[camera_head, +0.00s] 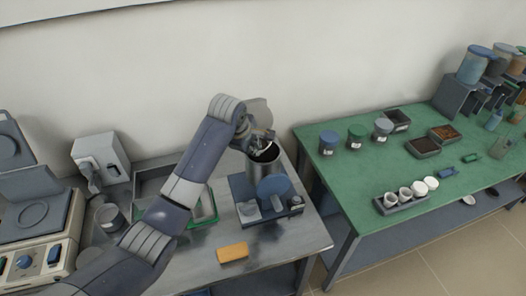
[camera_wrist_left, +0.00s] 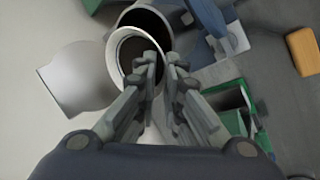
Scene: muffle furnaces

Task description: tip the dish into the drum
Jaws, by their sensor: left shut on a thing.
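My left gripper (camera_head: 262,146) is above the metal drum (camera_head: 263,167) on the steel bench. In the left wrist view its fingers (camera_wrist_left: 160,72) are shut on the rim of a small white dish (camera_wrist_left: 113,57). The dish is tilted, and its dark inside shows. The dish is over or close to the mouth of the drum (camera_wrist_left: 165,38), whose inside is dark. In the head view the dish is small and partly hidden by the fingers. A pale round plate, perhaps the drum's lid (camera_head: 261,108), stands behind the gripper. My right gripper is not in view.
A blue device with a round disc (camera_head: 274,188) stands in front of the drum. A yellow block (camera_head: 232,253) lies near the bench's front edge. A green table (camera_head: 350,180) on the right holds jars, trays and a rack of white cups (camera_head: 405,196).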

